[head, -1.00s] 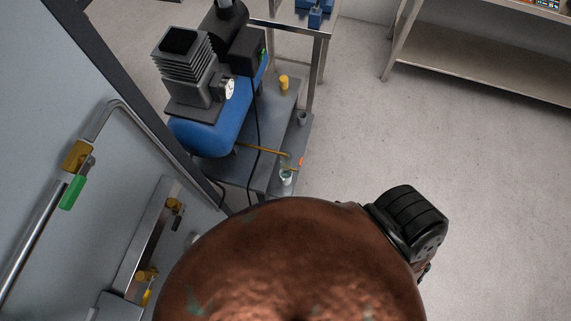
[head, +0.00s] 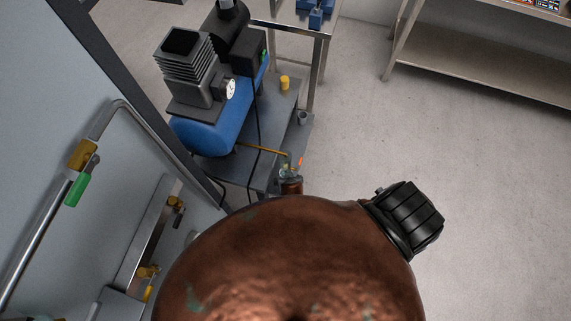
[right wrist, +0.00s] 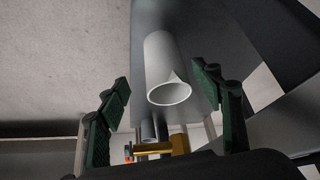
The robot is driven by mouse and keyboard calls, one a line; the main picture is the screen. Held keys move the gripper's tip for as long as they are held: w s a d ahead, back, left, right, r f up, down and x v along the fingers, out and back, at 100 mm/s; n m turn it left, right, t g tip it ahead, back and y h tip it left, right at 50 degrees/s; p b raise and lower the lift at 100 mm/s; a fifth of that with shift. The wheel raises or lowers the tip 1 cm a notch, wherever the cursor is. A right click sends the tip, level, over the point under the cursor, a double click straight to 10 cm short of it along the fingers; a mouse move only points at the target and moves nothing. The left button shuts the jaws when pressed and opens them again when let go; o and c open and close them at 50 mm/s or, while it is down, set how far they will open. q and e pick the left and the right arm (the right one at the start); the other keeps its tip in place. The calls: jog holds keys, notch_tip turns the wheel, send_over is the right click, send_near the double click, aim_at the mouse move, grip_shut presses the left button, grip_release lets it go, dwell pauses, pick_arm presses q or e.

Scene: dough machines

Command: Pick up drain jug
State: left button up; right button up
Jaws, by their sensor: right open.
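The drain jug (right wrist: 168,72) is a pale, open-mouthed cylinder with a small pouring lip, seen in the right wrist view. Its mouth faces my camera, and it appears between and beyond the fingers of my right gripper (right wrist: 164,92). The gripper's two green-padded fingers are spread, one on each side, with visible gaps to the jug. In the head view, the end of my right arm covers most of the jug's place by the grey stand, so contact cannot be judged there. My left gripper is not in view.
A blue compressor tank (head: 205,135) sits on a grey stand, with a thin yellow pipe (head: 262,150) reaching toward the jug's place. A yellow cylinder (head: 284,83) and a small grey cup (head: 303,118) stand nearby. The floor (head: 400,135) to the right is clear.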

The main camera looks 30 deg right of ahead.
jog(key=b+x, duration=0.1)
jog(key=x, duration=0.4)
jog(key=b+x, duration=0.1)
jog(key=x, duration=0.1)
jog(key=shift+w+a+f+b, duration=0.2)
jog(key=shift+a+f+b, duration=0.1)
jog(key=shift+f, duration=0.1)
jog(key=shift+c, duration=0.3)
jog(key=c, duration=1.5)
jog(key=shift+r, duration=0.15)
